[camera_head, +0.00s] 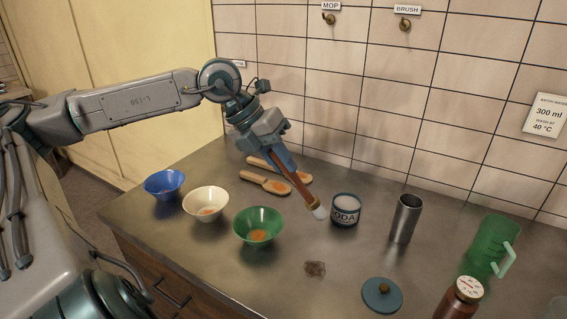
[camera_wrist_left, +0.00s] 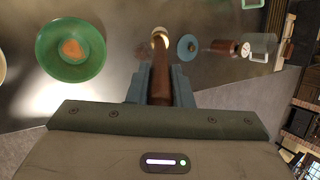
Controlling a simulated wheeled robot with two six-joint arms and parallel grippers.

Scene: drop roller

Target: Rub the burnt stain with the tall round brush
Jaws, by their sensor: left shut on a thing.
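My left gripper (camera_head: 284,160) is shut on the brown handle of a round brush (camera_head: 310,198), which tilts down to the right with its pale bristle tip lowest. The tip shows beside the soda tin and looks above the counter. In the left wrist view the brush handle (camera_wrist_left: 160,85) lies between the fingers (camera_wrist_left: 159,84). The burnt stain (camera_head: 315,269) is a small dark brown patch on the counter, below the brush tip in the head view. In the left wrist view the stain (camera_wrist_left: 141,52) lies just left of the brush. My right gripper is not in view.
Blue (camera_head: 165,184), cream (camera_head: 206,203) and green (camera_head: 258,228) bowls stand at left. Two wooden brushes (camera_head: 264,182) lie behind. The soda tin (camera_head: 345,210), steel cylinder (camera_head: 405,219), green jug (camera_head: 490,247), teal lid (camera_head: 382,295) and brown jar (camera_head: 459,299) stand right. Counter around the stain is clear.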

